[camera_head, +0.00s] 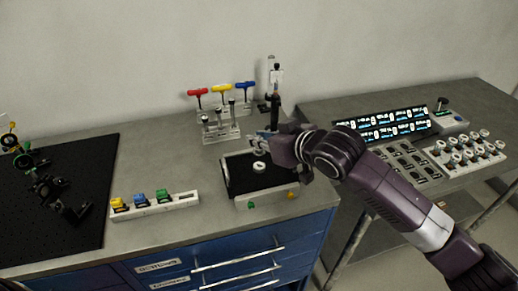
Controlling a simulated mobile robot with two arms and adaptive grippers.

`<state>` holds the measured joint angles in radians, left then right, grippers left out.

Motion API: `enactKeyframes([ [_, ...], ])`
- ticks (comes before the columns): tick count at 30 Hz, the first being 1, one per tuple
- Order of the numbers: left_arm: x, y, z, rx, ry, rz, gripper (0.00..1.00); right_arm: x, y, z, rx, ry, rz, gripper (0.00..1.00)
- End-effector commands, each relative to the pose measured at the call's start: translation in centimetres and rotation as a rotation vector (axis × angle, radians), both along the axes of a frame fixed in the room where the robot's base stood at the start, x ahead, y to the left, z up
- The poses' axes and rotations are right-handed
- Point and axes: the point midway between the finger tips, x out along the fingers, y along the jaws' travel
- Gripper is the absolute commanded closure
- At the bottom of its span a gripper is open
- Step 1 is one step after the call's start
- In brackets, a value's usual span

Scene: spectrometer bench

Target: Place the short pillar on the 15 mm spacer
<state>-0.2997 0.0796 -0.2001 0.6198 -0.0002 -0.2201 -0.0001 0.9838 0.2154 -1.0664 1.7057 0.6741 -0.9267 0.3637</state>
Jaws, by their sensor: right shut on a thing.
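A small pale round piece with a dark centre, which looks like the spacer (259,167), sits on the black top of a small tray (237,185) in the middle of the bench. My right gripper (261,142) comes in from the right and is over the tray's back part, just behind and above the pale piece. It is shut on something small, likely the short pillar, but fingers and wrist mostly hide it. I cannot tell whether it touches anything below. My left gripper is out of view.
A rack with red, yellow and blue T-handle tools (221,91) and a dark upright stand (275,100) are behind the gripper. A white block with coloured pieces (155,205) lies left, beside a black breadboard (90,235). A lit display panel (382,124) stands right.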

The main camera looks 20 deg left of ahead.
Motion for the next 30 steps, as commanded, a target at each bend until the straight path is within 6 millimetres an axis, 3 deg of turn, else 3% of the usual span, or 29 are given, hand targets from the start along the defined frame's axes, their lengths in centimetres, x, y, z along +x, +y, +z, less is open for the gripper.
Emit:
enactKeyframes([
  [11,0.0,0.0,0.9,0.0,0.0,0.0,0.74,0.0,0.0,-4.3,0.001,-0.001,0.0,1.0],
  [23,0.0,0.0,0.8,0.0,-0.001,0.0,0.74,0.0,0.0,-4.9,0.002,-0.001,0.0,1.0],
  [24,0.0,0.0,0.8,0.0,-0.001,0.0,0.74,0.0,0.0,-5.0,0.001,-0.001,0.0,0.84],
  [28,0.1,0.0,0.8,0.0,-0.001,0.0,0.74,0.0,0.0,-5.0,0.0,-0.001,0.0,0.69],
  [30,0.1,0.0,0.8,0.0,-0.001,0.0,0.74,0.0,0.0,-5.0,0.0,-0.001,0.0,0.68],
])
